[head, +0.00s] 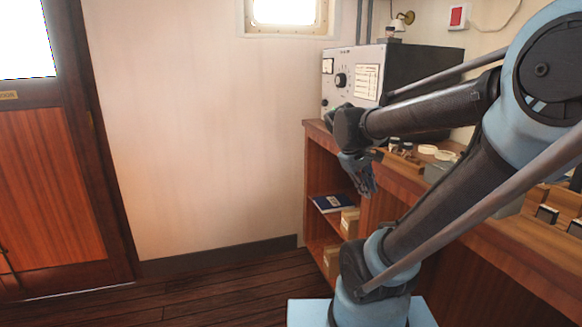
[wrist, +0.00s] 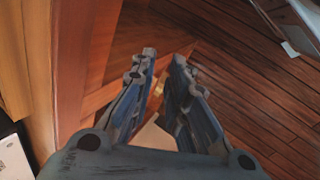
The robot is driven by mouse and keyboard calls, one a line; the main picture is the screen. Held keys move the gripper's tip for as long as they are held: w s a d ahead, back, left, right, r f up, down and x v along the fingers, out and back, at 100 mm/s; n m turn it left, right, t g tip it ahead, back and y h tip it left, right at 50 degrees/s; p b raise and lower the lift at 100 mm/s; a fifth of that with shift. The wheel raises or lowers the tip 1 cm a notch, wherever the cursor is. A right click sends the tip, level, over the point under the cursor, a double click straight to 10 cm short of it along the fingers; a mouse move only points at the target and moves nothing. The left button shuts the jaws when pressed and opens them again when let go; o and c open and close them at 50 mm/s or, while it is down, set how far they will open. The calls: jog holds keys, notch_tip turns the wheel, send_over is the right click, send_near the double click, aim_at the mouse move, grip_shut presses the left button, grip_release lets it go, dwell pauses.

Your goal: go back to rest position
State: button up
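My gripper (head: 367,190) hangs at the end of my bent arm, pointing down in front of the open shelves at the left end of the wooden counter. In the wrist view its two blue-grey fingers (wrist: 164,57) stand apart with a narrow gap at the tips. Nothing is held between them. The wrist view looks down past the fingers at reddish wood and floor planks.
The wooden counter (head: 480,215) carries a grey instrument box (head: 352,78) and small items. A blue book (head: 333,203) and cardboard boxes (head: 349,222) sit on its shelves. A wooden door (head: 55,180) is at left. The plank floor (head: 220,295) between is clear.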

jog(key=s+a+f+m+y, duration=0.2)
jog(key=s+f, duration=0.3)
jog(key=s+a+f+m+y, duration=0.2)
jog(key=s+f+m, duration=0.1)
jog(key=s+f, duration=0.3)
jog(key=shift+s+a+m+y, duration=0.25)
jog(key=shift+s+m+y, duration=0.05)
jog(key=shift+y, duration=0.1)
jog(key=shift+f, duration=0.1)
jog(key=shift+w+f, duration=0.2)
jog(key=shift+w, duration=0.25)
dwell(0.8)
